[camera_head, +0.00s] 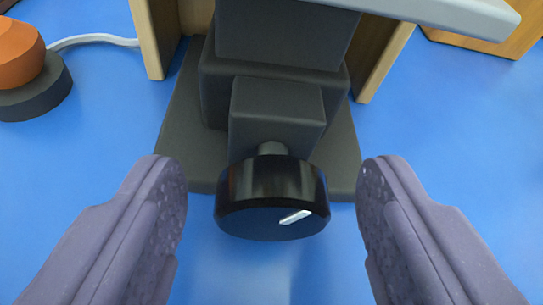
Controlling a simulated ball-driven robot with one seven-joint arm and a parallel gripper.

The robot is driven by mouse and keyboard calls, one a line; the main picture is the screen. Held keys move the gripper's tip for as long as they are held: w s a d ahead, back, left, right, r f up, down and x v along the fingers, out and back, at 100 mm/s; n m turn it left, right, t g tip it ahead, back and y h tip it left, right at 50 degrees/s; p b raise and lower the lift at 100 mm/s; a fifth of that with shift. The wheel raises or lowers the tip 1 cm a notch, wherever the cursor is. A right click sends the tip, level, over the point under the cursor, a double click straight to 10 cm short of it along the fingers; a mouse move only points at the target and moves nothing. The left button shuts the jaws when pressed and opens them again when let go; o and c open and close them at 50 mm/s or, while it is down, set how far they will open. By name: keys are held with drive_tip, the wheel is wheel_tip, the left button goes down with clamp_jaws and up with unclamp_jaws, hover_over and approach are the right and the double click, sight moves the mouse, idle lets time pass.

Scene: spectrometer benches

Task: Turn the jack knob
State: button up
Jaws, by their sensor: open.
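The jack knob (271,198) is a black round knob with a white mark on its front face, low and to the right of the face's middle. It sits on a short shaft at the front of the dark grey jack (277,103). My gripper (271,192) is open, with one purple-grey finger to the left of the knob and one to the right. There is a gap between each finger and the knob, and neither appears to touch it.
A light grey plate (440,14) lies above the jack at the top. Wooden uprights (156,35) flank the jack. An orange object on a dark base (38,92) with a white cable (95,39) stands at the left. Blue bench surface (455,130) is clear at the right.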

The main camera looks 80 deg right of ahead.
drive_tip(key=c, duration=1)
drive_tip(key=b, duration=0.2)
drive_tip(key=n+b, duration=0.1)
drive_tip(key=b, duration=0.1)
drive_tip(key=shift+w+f+n+g+h+b, duration=0.15)
drive_tip(key=shift+f+n+g+h+b, duration=0.15)
drive_tip(key=shift+f+g+b, duration=0.1)
drive_tip(key=shift+c, duration=0.2)
drive_tip(key=n+b, duration=0.1)
drive_tip(key=b, duration=0.1)
drive_tip(key=shift+r+g+h+b, duration=0.1)
drive_tip(key=shift+g+h+b, duration=0.2)
drive_tip(key=shift+g+b, duration=0.1)
drive_tip(key=shift+w+a+r+n+g+b, duration=0.1)
drive_tip(key=shift+n+g+b, duration=0.3)
drive_tip(key=shift+n+b, duration=0.5)
drive_tip(key=shift+r, duration=0.1)
drive_tip(key=o, duration=1)
drive_tip(key=shift+o, duration=0.2)
